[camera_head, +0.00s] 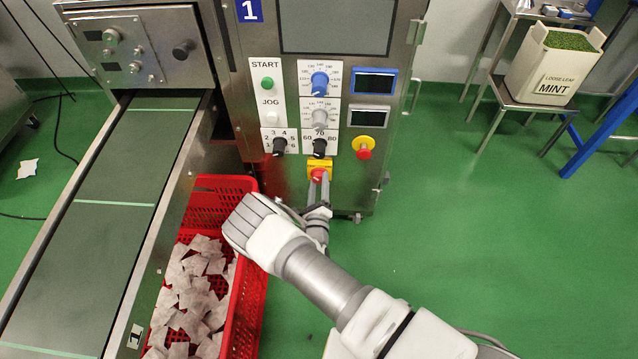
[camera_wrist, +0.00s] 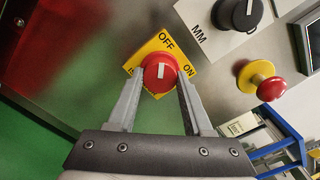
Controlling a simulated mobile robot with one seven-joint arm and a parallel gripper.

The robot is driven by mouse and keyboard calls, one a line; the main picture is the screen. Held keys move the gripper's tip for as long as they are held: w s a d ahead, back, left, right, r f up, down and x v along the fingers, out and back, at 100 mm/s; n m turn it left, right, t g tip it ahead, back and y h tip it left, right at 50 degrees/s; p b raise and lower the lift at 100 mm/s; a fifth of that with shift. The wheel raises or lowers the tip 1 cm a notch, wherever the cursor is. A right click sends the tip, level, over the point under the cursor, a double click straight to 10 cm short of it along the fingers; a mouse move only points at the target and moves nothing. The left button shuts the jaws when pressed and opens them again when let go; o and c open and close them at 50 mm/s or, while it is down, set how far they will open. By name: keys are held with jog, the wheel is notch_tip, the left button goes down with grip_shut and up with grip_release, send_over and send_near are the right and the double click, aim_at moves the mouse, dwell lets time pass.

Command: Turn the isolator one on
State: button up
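The isolator is a red knob on a yellow plate (camera_head: 328,163), low on the machine's front panel. The wrist view shows the red knob (camera_wrist: 160,72) close up, with a white mark pointing towards OFF on its yellow plate (camera_wrist: 166,41). ON is printed to the right of OFF there. My gripper (camera_head: 318,182) is at the knob. In the wrist view its two fingers (camera_wrist: 160,85) stand on either side of the knob, with the tips at its edges. I cannot tell whether they press on it.
A red-and-yellow button (camera_head: 364,147) and black dials (camera_head: 319,147) sit above and beside the isolator. A red crate (camera_head: 248,300) of teabags and a conveyor (camera_head: 110,220) stand at left. A mint box (camera_head: 552,65) rests on a stand at right.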

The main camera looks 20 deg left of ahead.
grip_shut()
jog(key=shift+m, duration=0.3)
jog(key=m+p, duration=0.1)
jog(key=m, duration=0.2)
jog(key=shift+r+p, duration=0.1)
jog(key=shift+p, duration=0.2)
jog(key=m+p, duration=0.1)
jog(key=m, duration=0.3)
jog(key=m+p, duration=0.2)
jog(key=m, duration=0.3)
jog(key=shift+m, duration=0.3)
jog(key=m+p, duration=0.1)
jog(key=m, duration=0.3)
jog(key=shift+m, duration=0.3)
jog(key=shift+s+p, duration=0.1)
jog(key=shift+p, duration=0.2)
